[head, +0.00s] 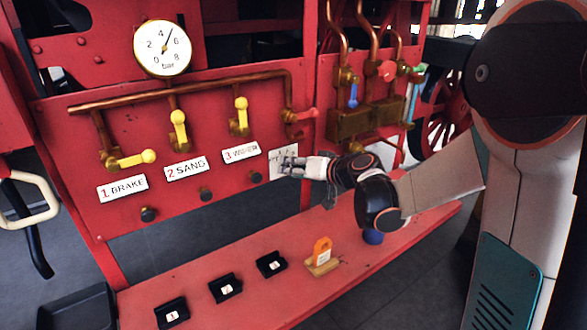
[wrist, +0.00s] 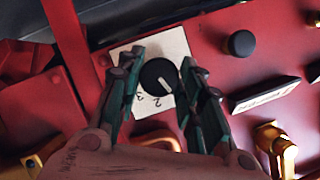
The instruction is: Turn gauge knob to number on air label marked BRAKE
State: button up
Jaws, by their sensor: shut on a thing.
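The gauge knob (wrist: 158,76) is round and black with a white pointer line, on a white dial plate (wrist: 171,43). In the wrist view the pointer slants toward the lower right; the digits 2 and 3 are readable below the knob. My gripper (wrist: 157,68) is shut on the knob, a finger on each side. In the head view my gripper (head: 290,163) is at the white plate (head: 275,160) on the red panel and hides the knob. The BRAKE label (head: 122,188) reads "1 BRAKE" and is at the panel's left.
Labels "2 SAND" (head: 186,169) and "3 WASHER" (head: 241,152) sit right of it, under yellow-handled valves and copper pipes. A pressure gauge (head: 162,48) is above. Black trays and a wooden block with an orange piece (head: 322,252) stand on the red shelf (head: 250,265).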

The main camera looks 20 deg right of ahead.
jog(key=o, duration=1.1)
jog(key=shift+c, duration=0.2)
jog(key=shift+d, duration=0.1)
jog(key=v, duration=1.2)
